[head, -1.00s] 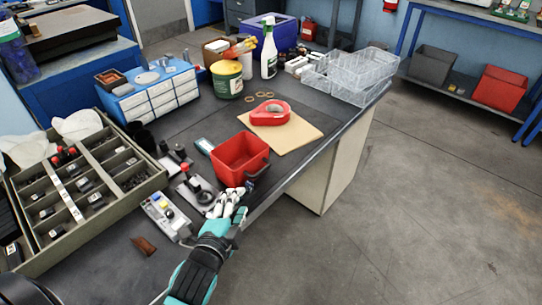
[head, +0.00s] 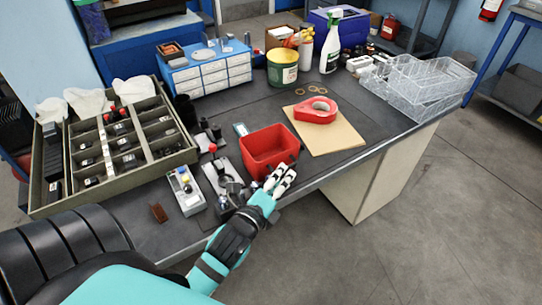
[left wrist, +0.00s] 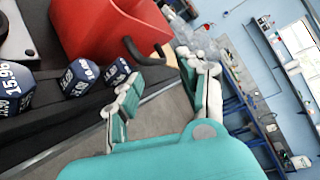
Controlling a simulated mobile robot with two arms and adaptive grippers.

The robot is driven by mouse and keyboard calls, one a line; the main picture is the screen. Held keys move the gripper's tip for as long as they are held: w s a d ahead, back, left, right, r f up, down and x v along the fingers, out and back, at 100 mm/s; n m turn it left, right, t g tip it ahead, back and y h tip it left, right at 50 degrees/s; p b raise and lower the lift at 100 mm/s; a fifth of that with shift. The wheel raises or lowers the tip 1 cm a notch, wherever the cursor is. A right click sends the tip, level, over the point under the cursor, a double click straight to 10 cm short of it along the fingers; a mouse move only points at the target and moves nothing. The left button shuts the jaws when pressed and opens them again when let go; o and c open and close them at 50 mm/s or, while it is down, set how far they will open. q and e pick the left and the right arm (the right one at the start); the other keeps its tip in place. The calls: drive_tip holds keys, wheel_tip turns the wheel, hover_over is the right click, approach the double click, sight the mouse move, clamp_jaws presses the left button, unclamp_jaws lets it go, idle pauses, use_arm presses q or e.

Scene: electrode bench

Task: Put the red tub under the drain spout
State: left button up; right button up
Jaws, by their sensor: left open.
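The red tub (head: 268,146) stands upright near the front edge of the dark bench. In the left wrist view the tub (left wrist: 100,28) is close, with its dark handle (left wrist: 143,52) toward my gripper. My left gripper (head: 281,179) is at the tub's front right side, by the handle. In the left wrist view its fingers (left wrist: 165,85) are spread, with nothing clearly between them. I cannot tell whether a finger touches the handle. I cannot make out a drain spout in these views. My right gripper is out of view.
Dark blue numbered weights (left wrist: 80,75) stand beside the tub. Small devices (head: 187,190) and a compartment tray (head: 70,195) lie to the left. A red tape ring (head: 316,109) rests on a tan board (head: 335,135) behind right. Clear bins (head: 420,80) stand at the far right.

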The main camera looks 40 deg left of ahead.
sight(292, 166)
use_arm(q)
drive_tip(key=x, duration=0.7)
drive_tip(key=shift+d, duration=0.25)
clamp_jaws()
